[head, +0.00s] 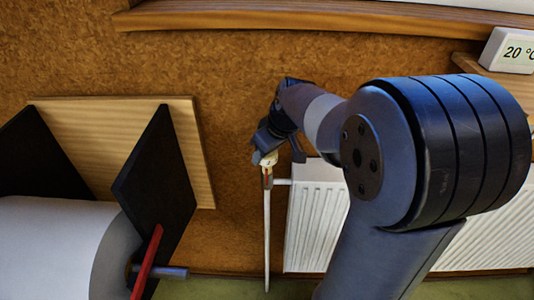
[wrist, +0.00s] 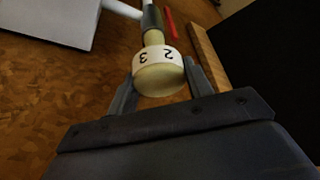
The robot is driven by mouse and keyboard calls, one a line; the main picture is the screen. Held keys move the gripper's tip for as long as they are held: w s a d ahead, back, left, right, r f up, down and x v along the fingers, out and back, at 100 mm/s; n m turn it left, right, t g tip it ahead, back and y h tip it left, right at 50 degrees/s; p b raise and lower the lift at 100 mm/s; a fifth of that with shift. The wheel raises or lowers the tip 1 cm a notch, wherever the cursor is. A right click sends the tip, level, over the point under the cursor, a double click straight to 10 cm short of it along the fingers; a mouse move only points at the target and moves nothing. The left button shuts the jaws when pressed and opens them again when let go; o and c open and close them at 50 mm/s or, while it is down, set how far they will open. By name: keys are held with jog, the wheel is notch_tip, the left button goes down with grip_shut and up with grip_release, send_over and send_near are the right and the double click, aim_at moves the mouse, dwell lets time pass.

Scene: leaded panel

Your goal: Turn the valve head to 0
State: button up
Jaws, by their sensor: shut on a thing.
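The valve head (wrist: 160,78) is a cream knob with a white ring marked with black digits. In the wrist view the digits 2 and 3 face the camera, upside down; no 0 shows. My gripper (wrist: 161,70) has one finger on each side of the knob and is shut on it. In the head view my gripper (head: 277,146) reaches down onto the valve head (head: 268,160), which is partly hidden by the fingers. A red mark (head: 267,181) shows just below the head, on the valve stem. A red strip (wrist: 170,23) shows beyond the head in the wrist view.
A white radiator (head: 316,215) is right of the valve, joined by a short pipe. A thin white pipe (head: 267,240) runs down to the floor. A wooden board with black brackets (head: 158,175) and a white roll (head: 50,245) stands left.

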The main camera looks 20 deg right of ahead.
jog(key=n+g+b, duration=0.1)
jog(key=n, duration=0.2)
jog(key=n+y, duration=0.1)
jog(key=n, duration=0.2)
jog(key=shift+n+g+y+b, duration=0.3)
jog(key=shift+g+b, duration=0.1)
dwell(0.4)
jog(key=o, duration=1)
jog(key=shift+c, duration=0.2)
jog(key=v, duration=1.1)
jog(key=shift+d+f, duration=0.1)
